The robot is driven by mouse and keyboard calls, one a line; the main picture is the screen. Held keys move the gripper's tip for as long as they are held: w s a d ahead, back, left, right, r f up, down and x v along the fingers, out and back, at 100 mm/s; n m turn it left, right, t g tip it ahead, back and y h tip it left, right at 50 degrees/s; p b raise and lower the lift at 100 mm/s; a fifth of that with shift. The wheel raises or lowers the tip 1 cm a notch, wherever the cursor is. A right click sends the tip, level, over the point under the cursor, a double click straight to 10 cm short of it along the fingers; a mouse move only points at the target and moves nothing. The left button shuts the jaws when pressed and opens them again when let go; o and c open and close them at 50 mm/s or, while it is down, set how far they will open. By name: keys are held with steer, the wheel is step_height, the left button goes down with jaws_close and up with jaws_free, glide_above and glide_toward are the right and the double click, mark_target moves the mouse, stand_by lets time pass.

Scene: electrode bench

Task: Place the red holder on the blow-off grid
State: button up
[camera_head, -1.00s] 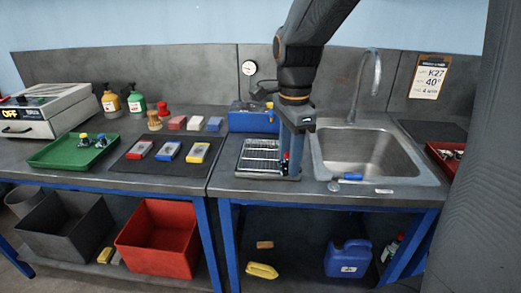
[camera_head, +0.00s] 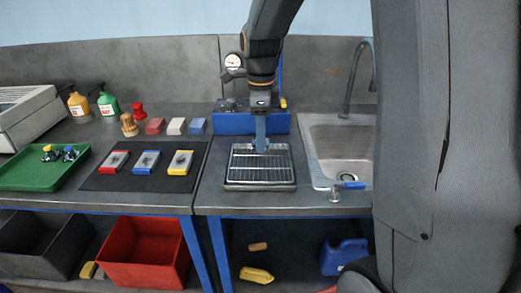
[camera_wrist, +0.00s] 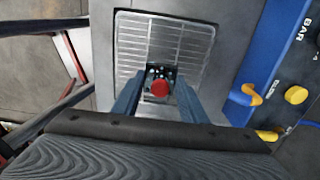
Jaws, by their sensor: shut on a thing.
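My gripper (camera_head: 261,147) points down over the back middle part of the blow-off grid (camera_head: 240,176), a metal rack in a grey frame. In the wrist view my gripper (camera_wrist: 157,88) is shut on the red holder (camera_wrist: 160,88), which shows as a round red knob with a dark, dotted part beside it. The grid's bars (camera_wrist: 135,38) spread out beneath and beyond the holder. In the head view the holder is hidden by my gripper. I cannot tell whether the holder touches the grid.
A blue unit (camera_head: 235,123) with knobs stands right behind the grid. The sink (camera_head: 325,140) with its tap lies to the right. At left are a dark mat (camera_head: 130,185) with red, blue and yellow blocks and a green tray (camera_head: 22,180) with a yellow and a blue holder.

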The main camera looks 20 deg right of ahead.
mark_target(260, 160)
steer(key=shift+f+p, duration=0.4)
steer(key=shift+f, duration=1.95)
steer(key=shift+f, duration=0.2)
steer(key=o, duration=1.3)
steer(key=shift+r, duration=0.1)
step_height(260, 160, up, 12)
steer(key=shift+f+b, duration=0.1)
steer(key=shift+b, duration=1.1)
steer(key=shift+r, duration=0.2)
steer(key=shift+s, duration=0.1)
